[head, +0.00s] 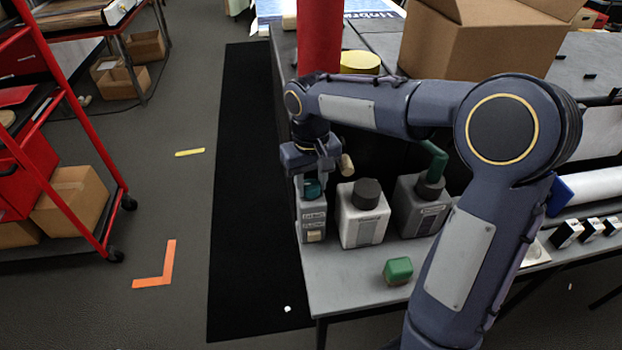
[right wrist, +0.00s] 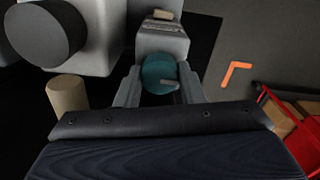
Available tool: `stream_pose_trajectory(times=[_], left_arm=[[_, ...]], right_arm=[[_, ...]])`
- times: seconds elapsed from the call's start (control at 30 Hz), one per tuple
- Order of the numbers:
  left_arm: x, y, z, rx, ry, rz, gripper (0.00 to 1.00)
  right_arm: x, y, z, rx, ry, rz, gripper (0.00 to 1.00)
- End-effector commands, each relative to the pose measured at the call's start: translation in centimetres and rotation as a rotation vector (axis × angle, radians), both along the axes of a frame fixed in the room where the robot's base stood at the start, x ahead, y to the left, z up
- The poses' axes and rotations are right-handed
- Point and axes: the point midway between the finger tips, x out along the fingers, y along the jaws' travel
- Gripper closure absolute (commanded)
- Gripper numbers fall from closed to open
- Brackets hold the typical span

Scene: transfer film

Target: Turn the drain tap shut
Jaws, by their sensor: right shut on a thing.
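A small grey labelled container (head: 312,213) stands at the left front corner of the bench. A round teal part with a short grey lever (right wrist: 158,74) sits on its top; I take this to be the drain tap. It shows small in the head view (head: 312,188). My right gripper (head: 311,190) points down over the container, and its fingers are closed on either side of the teal part, as the right wrist view shows (right wrist: 160,80). A pale block (head: 314,236) is on the container's front. The lever's exact angle is hard to tell. My left gripper is not in view.
A larger grey jug with a dark cap (head: 363,217) stands close beside the container, then a dark jug with a green spout (head: 421,210). A tan cylinder (head: 346,165) is near the gripper. A green block (head: 397,270) lies in front; the bench (head: 350,285) is bare around it.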

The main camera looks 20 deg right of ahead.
Motion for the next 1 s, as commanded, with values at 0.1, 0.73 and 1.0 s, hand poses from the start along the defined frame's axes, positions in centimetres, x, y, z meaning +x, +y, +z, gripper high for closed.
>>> stream_pose_trajectory(times=[0.1, 0.73, 1.0], left_arm=[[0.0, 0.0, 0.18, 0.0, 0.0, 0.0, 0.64], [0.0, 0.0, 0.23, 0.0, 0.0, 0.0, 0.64], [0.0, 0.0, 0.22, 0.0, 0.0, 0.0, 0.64]], right_arm=[[0.05, -0.03, 0.13, 0.0, -0.002, 0.036, 0.88], [0.08, -0.01, 0.11, 0.0, -0.004, 0.068, 0.54], [0.04, 0.0, 0.05, 0.0, -0.002, 0.066, 0.43]])
